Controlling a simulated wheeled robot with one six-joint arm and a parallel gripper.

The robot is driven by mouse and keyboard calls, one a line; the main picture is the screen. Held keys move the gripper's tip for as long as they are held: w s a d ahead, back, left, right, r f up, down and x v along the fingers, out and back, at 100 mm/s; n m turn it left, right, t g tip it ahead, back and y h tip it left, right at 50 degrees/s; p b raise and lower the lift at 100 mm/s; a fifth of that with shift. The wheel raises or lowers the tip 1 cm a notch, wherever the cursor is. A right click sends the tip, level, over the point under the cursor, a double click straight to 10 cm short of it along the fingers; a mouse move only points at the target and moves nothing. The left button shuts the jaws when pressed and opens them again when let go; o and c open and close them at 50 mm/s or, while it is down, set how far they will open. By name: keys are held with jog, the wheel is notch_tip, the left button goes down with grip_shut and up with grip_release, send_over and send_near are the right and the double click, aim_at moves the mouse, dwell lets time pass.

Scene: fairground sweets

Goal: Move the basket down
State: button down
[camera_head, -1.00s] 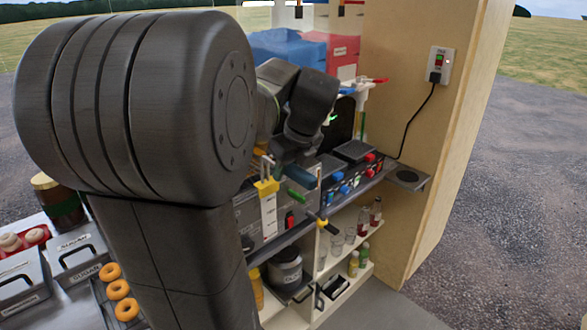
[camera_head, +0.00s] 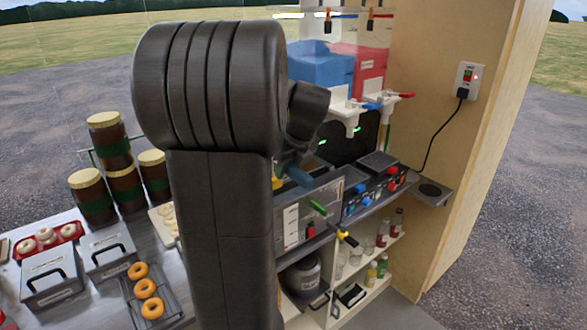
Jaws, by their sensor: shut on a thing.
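My gripper (camera_head: 296,176) shows only in part, behind my own large dark arm. It is low beside the front of the metal fryer unit (camera_head: 337,188), and its fingertips cannot be made out clearly. It is shut, and the held thing is mostly hidden; it appears to be the basket's handle. The basket itself cannot be seen behind my arm. A small yellow part (camera_head: 278,183) shows at the arm's edge.
A control unit with blue and red knobs (camera_head: 376,186) stands right of the fryer. White dispenser taps (camera_head: 352,118) hang above. Shelves with bottles (camera_head: 383,235) are below. At left are brown jars (camera_head: 92,195), lidded metal boxes (camera_head: 50,278) and doughnuts (camera_head: 145,290).

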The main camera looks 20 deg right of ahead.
jog(key=shift+w+a+f+p, duration=0.1)
jog(key=shift+w+a+p, duration=0.2)
jog(key=shift+w, duration=0.2)
jog(key=w, duration=0.1)
jog(key=w+a+p, duration=0.1)
jog(key=w, duration=0.2)
jog(key=shift+w+a+p, duration=0.15)
jog(key=shift+a+p, duration=0.1)
jog(key=shift+p, duration=0.1)
jog(key=shift+s+d+p, duration=0.1)
jog(key=shift+s+p, duration=0.1)
jog(key=shift+p, duration=0.1)
jog(key=shift+f+b, duration=2.2)
jog(key=shift+f, duration=2.65)
jog(key=c, duration=1.1)
grip_release()
